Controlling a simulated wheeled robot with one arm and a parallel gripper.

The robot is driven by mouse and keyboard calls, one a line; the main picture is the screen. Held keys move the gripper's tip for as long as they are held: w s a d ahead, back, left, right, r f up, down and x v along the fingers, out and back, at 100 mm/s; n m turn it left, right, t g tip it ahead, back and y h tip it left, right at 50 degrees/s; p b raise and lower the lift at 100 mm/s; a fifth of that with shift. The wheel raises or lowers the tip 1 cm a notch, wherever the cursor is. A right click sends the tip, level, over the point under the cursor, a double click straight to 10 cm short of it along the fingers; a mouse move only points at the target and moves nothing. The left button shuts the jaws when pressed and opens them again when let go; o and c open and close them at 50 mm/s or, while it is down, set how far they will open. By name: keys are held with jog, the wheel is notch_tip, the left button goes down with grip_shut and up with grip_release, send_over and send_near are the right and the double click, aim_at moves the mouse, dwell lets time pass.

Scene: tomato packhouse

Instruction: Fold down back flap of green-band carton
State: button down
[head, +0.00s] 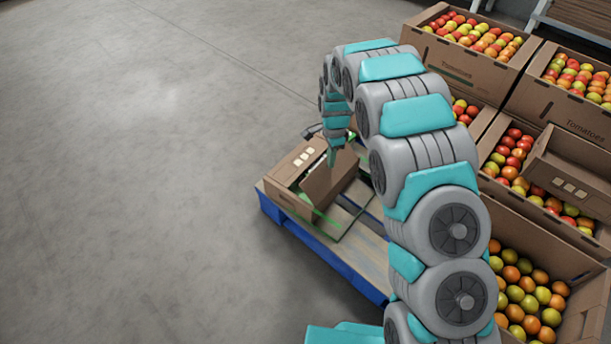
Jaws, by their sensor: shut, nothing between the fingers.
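A small open brown carton (284,188) sits on a blue-edged pallet, with green marks low on it. A brown flap or panel (331,185) stands tilted at its right side. A lighter panel with small cream squares (305,156) shows along its upper edge. My gripper (331,162) points down, with its shut, empty fingertips at the top of the tilted panel. I cannot tell whether they touch it. The far side of the carton is partly hidden by my gripper and arm.
The blue pallet (325,255) has bare boards in front of and right of the carton. Cartons of tomatoes (500,80) fill the right side, one with a raised panel (574,172). My arm arches between them and the pallet. Open concrete floor (130,180) lies left.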

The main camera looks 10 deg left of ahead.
jog(key=shift+w+a+f, duration=0.4)
jog(key=shift+a+f, duration=0.25)
jog(key=shift+a, duration=0.1)
jog(key=shift+w+a+f, duration=0.35)
jog(key=shift+a+f, duration=0.3)
jog(key=shift+a, duration=0.05)
jog(key=shift+f, duration=0.1)
notch_tip(320, 180, up, 8)
jog(key=shift+p, duration=0.4)
dwell(0.4)
